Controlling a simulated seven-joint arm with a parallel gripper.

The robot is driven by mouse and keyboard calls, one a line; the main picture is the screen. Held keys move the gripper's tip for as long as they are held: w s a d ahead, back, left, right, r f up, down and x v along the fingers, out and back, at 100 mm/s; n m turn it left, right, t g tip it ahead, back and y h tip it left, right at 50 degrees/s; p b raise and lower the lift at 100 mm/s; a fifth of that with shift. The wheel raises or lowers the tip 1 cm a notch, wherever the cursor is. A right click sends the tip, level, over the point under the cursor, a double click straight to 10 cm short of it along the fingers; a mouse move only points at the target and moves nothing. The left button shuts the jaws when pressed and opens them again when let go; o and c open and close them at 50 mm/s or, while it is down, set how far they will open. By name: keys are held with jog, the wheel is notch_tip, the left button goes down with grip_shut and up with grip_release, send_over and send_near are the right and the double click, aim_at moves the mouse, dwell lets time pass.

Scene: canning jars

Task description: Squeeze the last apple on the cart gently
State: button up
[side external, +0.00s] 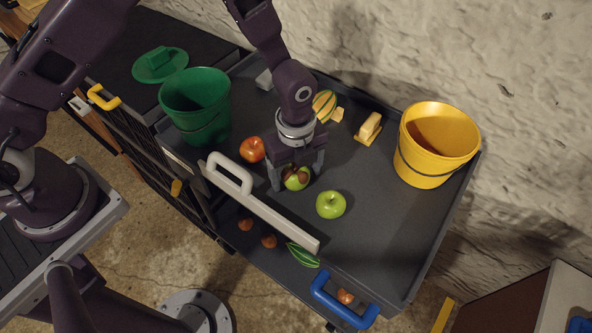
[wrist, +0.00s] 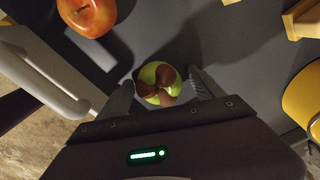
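A green apple with brown patches (side external: 296,181) sits on the dark grey cart top (side external: 375,225); it also shows in the wrist view (wrist: 158,82). My gripper (side external: 297,178) points down over this apple with one finger on each side. The fingers look spread wider than the apple, with small gaps beside it, so it seems open; contact is not visible. A red apple (side external: 252,150) lies left of my gripper and shows at the wrist view's top left (wrist: 87,14). A plain green apple (side external: 331,204) lies to the lower right in the side view.
A pale bar with a handle (side external: 262,212) stands close on the left. A green bucket (side external: 197,105) and yellow bucket (side external: 432,145) flank the work. A striped gourd (side external: 324,105) and yellow block (side external: 369,128) lie behind. The cart's right front is clear.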

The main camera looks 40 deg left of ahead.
aim_at(297, 169)
notch_tip(297, 169, up, 7)
jog(key=shift+f, duration=0.15)
jog(key=s+a+r+n+t, duration=0.15)
jog(key=a+r+n, duration=0.3)
jog(key=r, duration=0.45)
jog(key=s+a+r+n+t, duration=0.1)
jog(key=s+a+r+n, duration=0.15)
jog(key=r+n, duration=0.4)
jog(key=s+a+r+n+t, duration=0.1)
jog(key=s+a+r+n, duration=0.3)
jog(key=s, duration=0.4)
jog(key=s+a+r+n+t, duration=0.2)
jog(key=s+a+r+n, duration=0.2)
jog(key=s+n, duration=0.4)
jog(key=shift+a+r, duration=0.25)
jog(key=shift+r, duration=0.6)
